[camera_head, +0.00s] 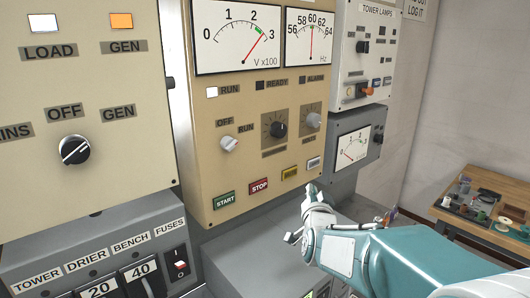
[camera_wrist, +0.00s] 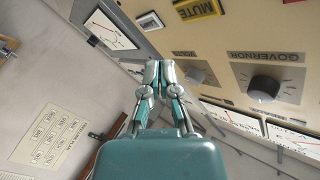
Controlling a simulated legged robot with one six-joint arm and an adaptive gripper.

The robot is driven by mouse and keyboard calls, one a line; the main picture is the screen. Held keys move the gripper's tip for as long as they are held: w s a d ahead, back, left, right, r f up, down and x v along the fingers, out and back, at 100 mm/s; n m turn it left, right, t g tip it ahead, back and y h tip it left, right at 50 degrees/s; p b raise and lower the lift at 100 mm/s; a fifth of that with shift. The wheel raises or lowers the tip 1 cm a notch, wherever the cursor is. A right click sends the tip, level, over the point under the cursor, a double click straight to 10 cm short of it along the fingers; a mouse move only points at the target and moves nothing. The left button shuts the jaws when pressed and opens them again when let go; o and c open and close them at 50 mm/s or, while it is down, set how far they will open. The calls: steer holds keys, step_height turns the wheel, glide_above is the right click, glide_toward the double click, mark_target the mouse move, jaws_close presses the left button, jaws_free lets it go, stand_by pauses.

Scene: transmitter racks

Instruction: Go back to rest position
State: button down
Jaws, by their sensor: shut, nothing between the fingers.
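My gripper (camera_head: 311,192) is in front of the beige generator panel (camera_head: 204,138), near its lower right corner. In the wrist view my gripper (camera_wrist: 158,68) has its two fingers together with nothing between them. The yellow button (camera_head: 290,172) and the pale button (camera_head: 313,163) are just above it in the head view. I cannot tell whether the fingertips touch the panel.
Green START (camera_head: 224,200) and red STOP (camera_head: 259,186) buttons are left of my gripper. A grey ledge (camera_head: 240,255) juts out below the panel. A grey meter box (camera_head: 345,160) stands to the right. A wooden table (camera_head: 490,185) with small parts is further right.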

steer(key=s+f+n+g, duration=0.2)
steer(key=s+g, duration=0.2)
steer(key=s, duration=0.6)
steer(key=s+f+n+g+y, duration=0.1)
steer(key=s+f+n+g, duration=0.1)
steer(key=s, duration=0.9)
steer(key=s+f+n+g, duration=0.3)
steer(key=s+g, duration=0.3)
steer(key=s, duration=0.5)
steer(key=shift+s+a+n+y, duration=0.15)
steer(key=shift+s+n+y, duration=0.1)
steer(key=shift+n+y, duration=0.15)
